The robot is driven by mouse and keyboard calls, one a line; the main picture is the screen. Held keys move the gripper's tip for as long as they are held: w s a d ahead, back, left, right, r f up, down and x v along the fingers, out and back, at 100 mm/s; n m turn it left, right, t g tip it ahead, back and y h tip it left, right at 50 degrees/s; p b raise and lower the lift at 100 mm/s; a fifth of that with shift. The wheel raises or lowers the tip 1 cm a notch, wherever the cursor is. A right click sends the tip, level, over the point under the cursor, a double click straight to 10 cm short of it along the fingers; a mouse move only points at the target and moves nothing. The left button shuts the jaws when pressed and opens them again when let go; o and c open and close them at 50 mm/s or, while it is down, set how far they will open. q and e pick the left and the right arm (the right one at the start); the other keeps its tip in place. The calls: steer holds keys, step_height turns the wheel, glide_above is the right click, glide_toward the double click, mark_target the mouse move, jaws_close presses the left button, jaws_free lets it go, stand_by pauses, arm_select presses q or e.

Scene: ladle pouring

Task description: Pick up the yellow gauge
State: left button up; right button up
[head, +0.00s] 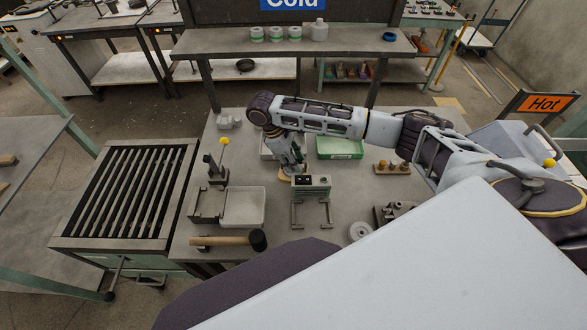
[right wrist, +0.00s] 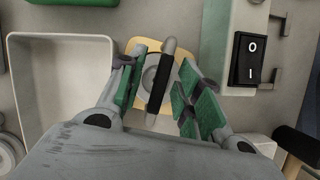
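A yellow plate, likely the yellow gauge (right wrist: 138,47), lies on the table in the right wrist view, with a pale round part and a dark bar-shaped handle on top. In the head view only a small yellow edge of it (head: 284,179) shows beneath my right gripper (head: 292,168). In the right wrist view the green-padded fingers of my right gripper (right wrist: 163,78) are open, one on each side of the handle. A gap shows on both sides, so the handle is not clamped. My left gripper is not in view.
A grey box with a black switch (head: 312,182) stands close beside the gauge. A white tray (right wrist: 110,90) is on the other side. A green bin (head: 340,148), a mallet (head: 225,241) and a yellow-knobbed lever (head: 225,141) are also on the table.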

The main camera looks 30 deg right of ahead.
jaws_close()
steer(key=shift+r, duration=0.2)
stand_by(0.3)
steer(key=shift+r, duration=0.55)
steer(key=shift+r+p, duration=0.75)
steer(key=shift+r, duration=3.6)
